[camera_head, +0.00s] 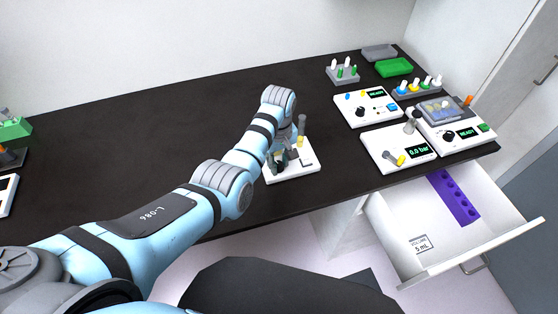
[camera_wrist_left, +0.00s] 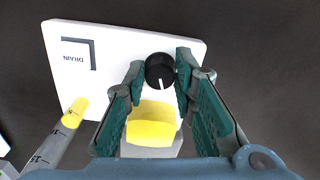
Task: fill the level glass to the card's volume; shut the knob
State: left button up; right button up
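The white dispenser panel (camera_head: 306,172) stands near the bench's front edge; its DRAIN mark shows in the left wrist view (camera_wrist_left: 78,58). The level glass (camera_head: 303,126) is a grey graduated tube; its end at the panel shows yellow in the left wrist view (camera_wrist_left: 73,113), up to around the 5 mark, though the exact level is hard to read. The black knob (camera_wrist_left: 160,70) has its white pointer toward my wrist. The card (camera_head: 421,244) in the drawer reads VOLUME 5 mL. My right gripper is out of view.
A yellow part (camera_wrist_left: 152,125) sits below the knob, between the fingers in the wrist view. Other white devices (camera_head: 398,150) and small racks (camera_head: 343,72) stand to the right. The open drawer (camera_head: 400,262) juts out at front right. The bench's left-middle is clear.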

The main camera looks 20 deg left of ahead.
aim_at(279, 164)
pick_arm(q)
jog(key=n, duration=0.5)
jog(key=shift+w, duration=0.1)
grip_shut()
jog(key=o, duration=1.1)
grip_release()
jog(key=shift+c, duration=0.2)
jog(key=shift+r, duration=0.15)
notch_tip(279, 164, up, 7)
jog(key=shift+r, duration=0.1)
